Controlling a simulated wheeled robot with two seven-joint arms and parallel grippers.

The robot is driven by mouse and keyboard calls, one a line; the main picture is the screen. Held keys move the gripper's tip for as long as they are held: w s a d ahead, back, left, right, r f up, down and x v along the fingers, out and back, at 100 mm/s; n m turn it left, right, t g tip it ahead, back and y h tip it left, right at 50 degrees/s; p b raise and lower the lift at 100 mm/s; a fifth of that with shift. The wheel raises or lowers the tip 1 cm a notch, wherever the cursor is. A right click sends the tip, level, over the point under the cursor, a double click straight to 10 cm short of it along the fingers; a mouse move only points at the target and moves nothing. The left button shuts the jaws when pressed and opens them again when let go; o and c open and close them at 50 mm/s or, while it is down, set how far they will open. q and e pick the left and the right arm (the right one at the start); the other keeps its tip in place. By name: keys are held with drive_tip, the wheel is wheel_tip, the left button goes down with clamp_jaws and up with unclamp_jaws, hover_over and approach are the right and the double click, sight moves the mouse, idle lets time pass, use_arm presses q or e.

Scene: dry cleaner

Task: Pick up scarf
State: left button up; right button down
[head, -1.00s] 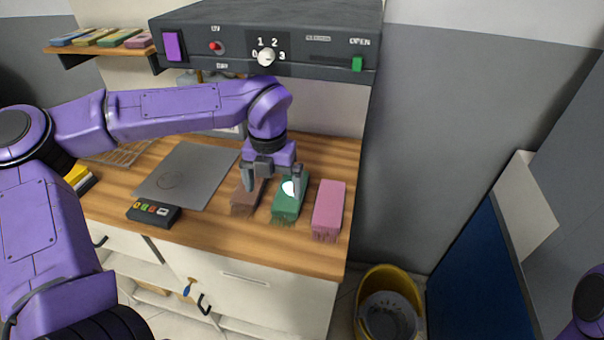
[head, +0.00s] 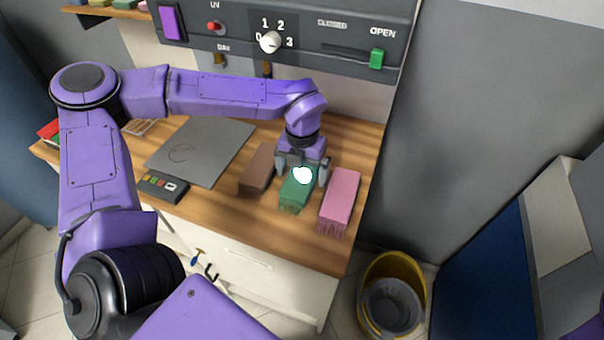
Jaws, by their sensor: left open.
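A white spot shows on the green scarf between the fingers. I cannot tell whether the fingers touch the cloth. My right gripper is not in view.
A grey plate (head: 205,150) and a small black button box (head: 163,187) lie on the wooden counter (head: 225,212) to the left. A dark control panel (head: 330,40) hangs above. A yellow bucket (head: 380,265) stands on the floor at right.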

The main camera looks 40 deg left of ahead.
use_arm(q)
drive_tip(key=c, duration=1.1)
drive_tip(key=shift+r, duration=0.1)
